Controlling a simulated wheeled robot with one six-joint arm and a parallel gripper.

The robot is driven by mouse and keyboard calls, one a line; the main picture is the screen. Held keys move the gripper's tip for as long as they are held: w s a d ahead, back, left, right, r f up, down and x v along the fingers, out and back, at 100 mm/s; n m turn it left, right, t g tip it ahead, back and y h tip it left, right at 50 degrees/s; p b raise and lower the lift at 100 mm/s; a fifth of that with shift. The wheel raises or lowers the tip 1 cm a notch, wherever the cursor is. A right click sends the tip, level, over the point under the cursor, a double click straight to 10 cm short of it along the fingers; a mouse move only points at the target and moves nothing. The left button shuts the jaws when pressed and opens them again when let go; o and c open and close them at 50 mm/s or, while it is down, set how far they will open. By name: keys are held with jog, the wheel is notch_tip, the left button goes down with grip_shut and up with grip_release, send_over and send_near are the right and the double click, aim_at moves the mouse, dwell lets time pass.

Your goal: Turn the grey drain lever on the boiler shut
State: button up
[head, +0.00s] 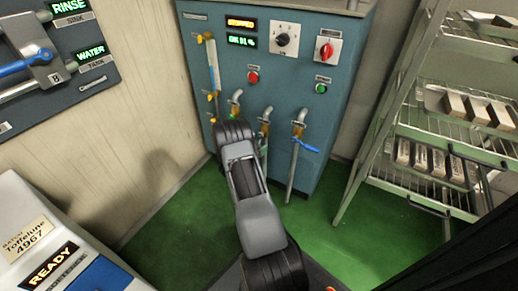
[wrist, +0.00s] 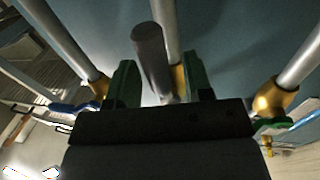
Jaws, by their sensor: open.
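The boiler (head: 275,75) is a blue-teal cabinet with several pipes and brass valves on its front. In the wrist view the grey drain lever (wrist: 149,55) is a dark grey bar at the middle pipe's brass valve (wrist: 180,82), sticking out towards the camera. My gripper (wrist: 157,82) is open, its green-padded fingers on either side of the lever, with gaps visible. Whether either finger touches it I cannot tell. In the head view my arm hides the gripper and the lever; only the upper middle pipe (head: 265,115) shows.
A blue lever (head: 306,145) is on the right pipe's valve; it also shows at left in the wrist view (wrist: 75,107). A green lever (wrist: 272,124) is on the other neighbouring pipe. A wire rack (head: 430,130) stands at right. Green floor is clear around the boiler's base.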

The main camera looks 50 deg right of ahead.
grip_shut()
dwell(0.5)
